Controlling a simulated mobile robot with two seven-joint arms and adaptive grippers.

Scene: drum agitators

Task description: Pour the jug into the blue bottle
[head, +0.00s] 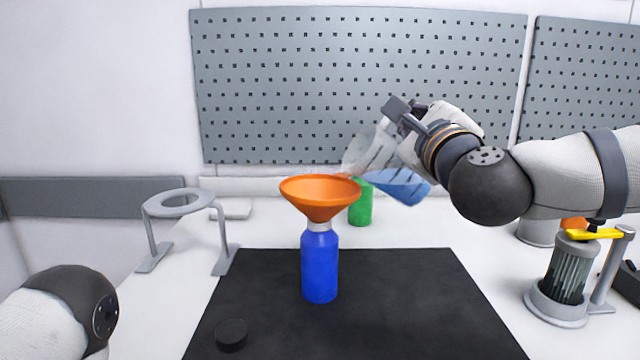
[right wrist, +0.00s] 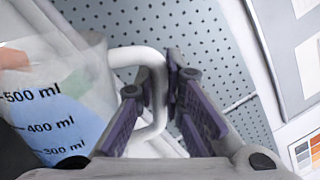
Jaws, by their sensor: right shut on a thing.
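The blue bottle (head: 320,265) stands upright on the black mat (head: 400,310). An orange funnel (head: 320,197) sits in its neck. The clear jug (head: 375,155) holds blue liquid (head: 400,186) and is tilted in the air to the right of the funnel, with its mouth toward it. My right gripper (head: 402,112) is shut on the jug's handle; the white handle (right wrist: 152,85) shows between the fingers in the right wrist view, with the jug's scale (right wrist: 45,110) to the left. My left gripper is out of view; only part of my left arm shows.
A black cap (head: 232,335) lies on the mat's front left. A grey ring stand (head: 180,203) is at the left. A green bottle (head: 361,203) stands behind the funnel. A holder with a ribbed cylinder (head: 567,270) stands at the right. The mat right of the bottle is clear.

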